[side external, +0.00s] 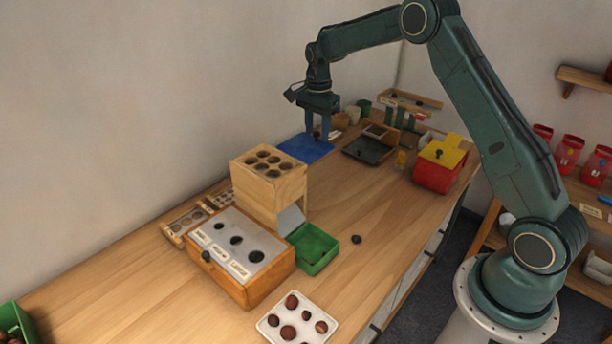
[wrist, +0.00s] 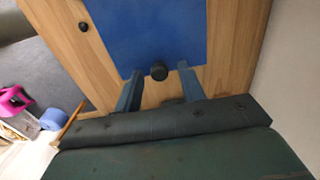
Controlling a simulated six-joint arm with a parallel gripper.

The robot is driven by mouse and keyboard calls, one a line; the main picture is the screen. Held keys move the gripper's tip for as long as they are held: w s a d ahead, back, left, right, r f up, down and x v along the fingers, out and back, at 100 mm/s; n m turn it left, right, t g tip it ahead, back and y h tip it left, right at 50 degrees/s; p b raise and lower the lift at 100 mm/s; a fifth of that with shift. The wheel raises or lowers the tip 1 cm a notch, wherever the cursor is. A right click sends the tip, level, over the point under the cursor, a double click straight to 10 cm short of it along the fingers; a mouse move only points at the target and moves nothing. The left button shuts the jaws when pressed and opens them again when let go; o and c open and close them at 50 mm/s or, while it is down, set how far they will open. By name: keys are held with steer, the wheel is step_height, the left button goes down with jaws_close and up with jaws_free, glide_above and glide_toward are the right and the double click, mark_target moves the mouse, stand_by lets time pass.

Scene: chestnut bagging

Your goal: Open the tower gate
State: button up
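The wooden tower (side external: 262,196), with round holes in its top, stands upright mid-table in the side view. A pale sloping flap (side external: 290,219) shows at its base above a green tray (side external: 314,252); I cannot tell if this flap is the gate. A flat blue panel (side external: 305,148) lies behind the tower. In the wrist view the blue panel (wrist: 150,32) has a dark round knob (wrist: 158,71) at its near edge. My gripper (side external: 317,137) points down over the panel. In the wrist view my gripper (wrist: 161,71) is open, fingers either side of the knob with gaps visible.
A wooden box with a grey holed top (side external: 236,242) stands in front of the tower. A white tray of chestnuts (side external: 297,320) is nearer. A dark lid (side external: 368,151) and a red box with a yellow lid (side external: 437,172) are right of the panel. A small dark knob-like thing (side external: 356,239) lies on open table.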

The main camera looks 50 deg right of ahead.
steer(key=shift+r, duration=0.1)
steer(key=shift+r, duration=3.4)
steer(key=shift+a+r, duration=0.1)
